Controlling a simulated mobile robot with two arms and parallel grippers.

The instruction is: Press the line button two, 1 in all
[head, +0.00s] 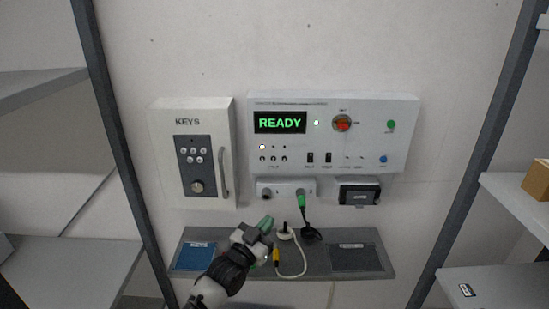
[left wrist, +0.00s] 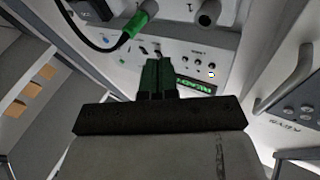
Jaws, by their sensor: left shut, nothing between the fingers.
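The white control panel (head: 360,112) hangs on the wall with a green READY display (head: 279,123). Below the display is a row of three small line buttons, the middle one (head: 273,158) between two others. Small lamps sit above them, and the left lamp (head: 262,147) is lit. My left gripper (head: 267,222) is shut and empty, below the panel and apart from the buttons. In the left wrist view the panel appears upside down, and the green fingertips (left wrist: 158,68) overlap its lower picture area near the READY display (left wrist: 195,88). My right gripper is not in view.
A KEYS box (head: 209,120) with a handle is left of the panel. A green-ended plug (head: 301,200) sits in the right socket below it. A grey ledge (head: 318,268) holds a blue pad (head: 194,256) and cables (head: 303,262). Shelves (head: 80,265) flank both sides.

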